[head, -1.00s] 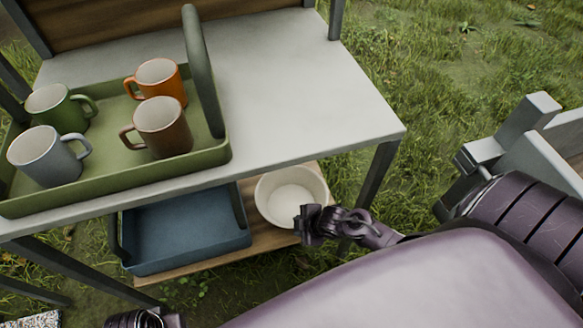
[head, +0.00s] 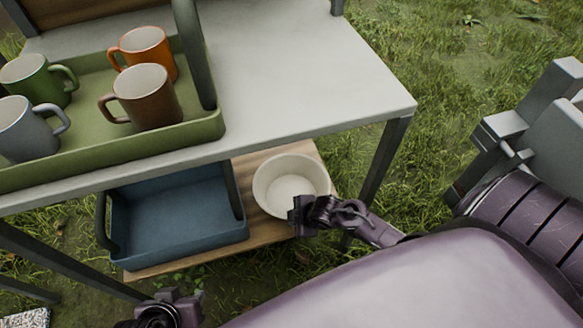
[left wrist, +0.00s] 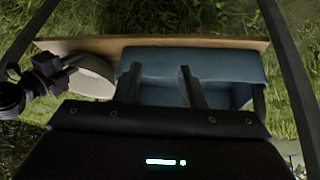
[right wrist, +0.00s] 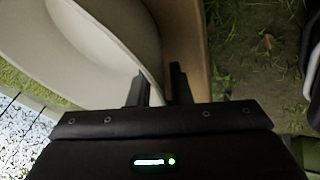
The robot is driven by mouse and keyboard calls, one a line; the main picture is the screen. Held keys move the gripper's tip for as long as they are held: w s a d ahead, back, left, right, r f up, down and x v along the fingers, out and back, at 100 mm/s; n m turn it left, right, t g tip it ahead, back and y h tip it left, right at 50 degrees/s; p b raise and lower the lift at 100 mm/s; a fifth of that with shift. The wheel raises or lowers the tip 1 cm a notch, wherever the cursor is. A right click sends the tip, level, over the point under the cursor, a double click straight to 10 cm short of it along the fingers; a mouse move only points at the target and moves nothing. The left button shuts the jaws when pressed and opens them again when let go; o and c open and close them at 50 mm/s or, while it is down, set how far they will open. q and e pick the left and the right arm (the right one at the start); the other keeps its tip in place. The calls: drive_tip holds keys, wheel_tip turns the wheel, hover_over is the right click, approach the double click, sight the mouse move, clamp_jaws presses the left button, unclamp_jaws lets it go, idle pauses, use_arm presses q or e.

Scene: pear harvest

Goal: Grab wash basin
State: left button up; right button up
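The white wash basin (head: 285,173) stands upright on the lower wooden shelf, right of a blue tray. Its side also shows in the left wrist view (left wrist: 92,82). My right gripper (head: 298,214) is at the basin's near right rim. In the right wrist view the fingers (right wrist: 158,88) are apart, with the basin wall (right wrist: 120,35) reaching between them; I see no firm contact on both sides. My left gripper (head: 182,300) is low at the front, short of the shelf. In the left wrist view its fingers (left wrist: 160,82) are wide apart and empty, facing the blue tray.
The blue tray (head: 180,215) fills the lower shelf (head: 262,232) left of the basin. Above is a grey tabletop (head: 290,80) with a green tray (head: 205,130) of mugs. A table leg (head: 382,165) stands right of the basin, near my right arm. Grass lies around.

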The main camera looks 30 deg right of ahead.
clamp_jaws()
drive_tip(key=shift+r, duration=0.1)
